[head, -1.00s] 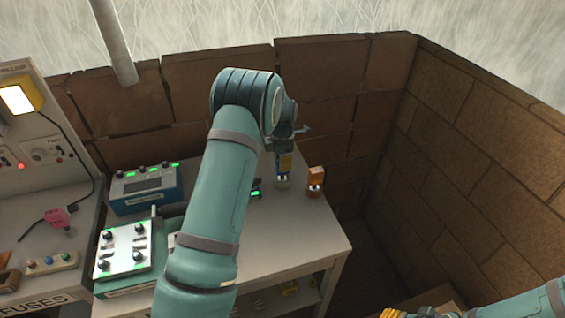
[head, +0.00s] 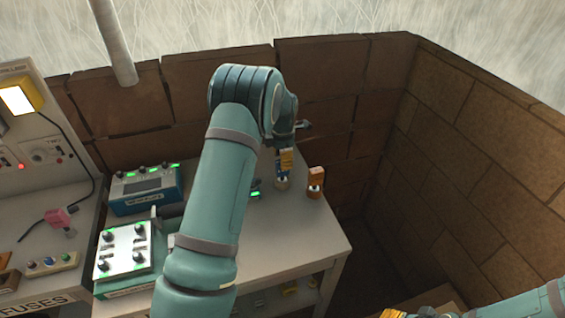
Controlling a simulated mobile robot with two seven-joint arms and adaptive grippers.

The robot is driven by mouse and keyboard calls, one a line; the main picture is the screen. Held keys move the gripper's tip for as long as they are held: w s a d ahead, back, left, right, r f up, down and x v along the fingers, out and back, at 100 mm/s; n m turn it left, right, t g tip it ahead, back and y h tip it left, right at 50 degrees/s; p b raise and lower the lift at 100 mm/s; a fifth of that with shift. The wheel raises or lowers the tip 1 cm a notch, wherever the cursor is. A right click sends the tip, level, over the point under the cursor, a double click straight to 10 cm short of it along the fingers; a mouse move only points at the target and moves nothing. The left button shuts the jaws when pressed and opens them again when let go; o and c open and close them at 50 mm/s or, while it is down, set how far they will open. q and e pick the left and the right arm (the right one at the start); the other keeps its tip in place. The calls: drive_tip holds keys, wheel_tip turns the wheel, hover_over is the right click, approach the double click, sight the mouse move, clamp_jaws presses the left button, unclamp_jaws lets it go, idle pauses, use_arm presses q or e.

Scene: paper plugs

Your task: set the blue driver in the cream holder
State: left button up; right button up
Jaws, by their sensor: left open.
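My left gripper (head: 286,158) is over the far right part of the grey table, pointing down, with an orange-yellow finger showing; it is open. A small blue piece, seemingly the blue driver (head: 283,175), shows just below the finger. It looks upright in a small pale round holder (head: 282,185), likely the cream one. The finger overlaps the driver's top, and I cannot tell whether they touch.
A blue instrument box (head: 147,188) and a white-topped knob box (head: 124,250) are on the left of the table (head: 285,232). Brick walls (head: 345,120) close in behind and right.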

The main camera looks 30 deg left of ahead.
use_arm(q)
wheel_tip(320, 180, up, 10)
idle(0.3)
drive_tip(key=shift+d, duration=0.1)
idle(0.4)
